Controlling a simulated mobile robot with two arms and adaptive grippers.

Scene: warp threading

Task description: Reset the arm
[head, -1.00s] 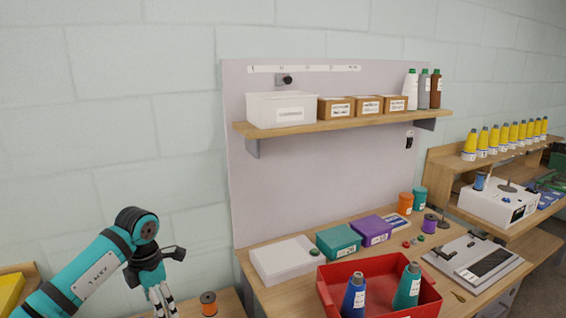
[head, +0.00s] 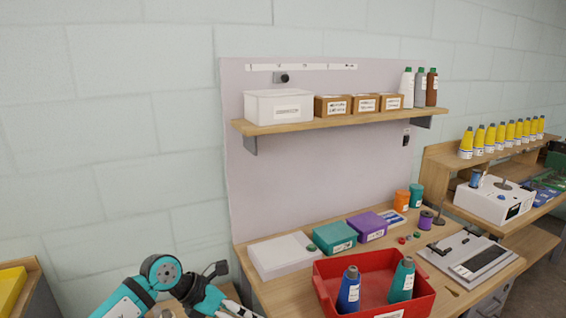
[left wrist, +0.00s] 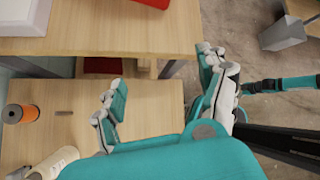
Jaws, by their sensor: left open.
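My left gripper (head: 232,311) is at the bottom edge of the head view, low beside the left end of the workbench (head: 262,284). Only part of it shows there. In the left wrist view my left gripper (left wrist: 162,92) has its fingers spread wide apart with nothing between them. It hangs over a lower wooden surface (left wrist: 150,98) and near the edge of a higher wooden top (left wrist: 100,46). My right gripper does not show in either view.
A red bin (head: 323,296) with a blue bottle (head: 348,290) and a teal bottle (head: 402,280) stands on the bench. A grey bin (left wrist: 284,33) stands on the floor.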

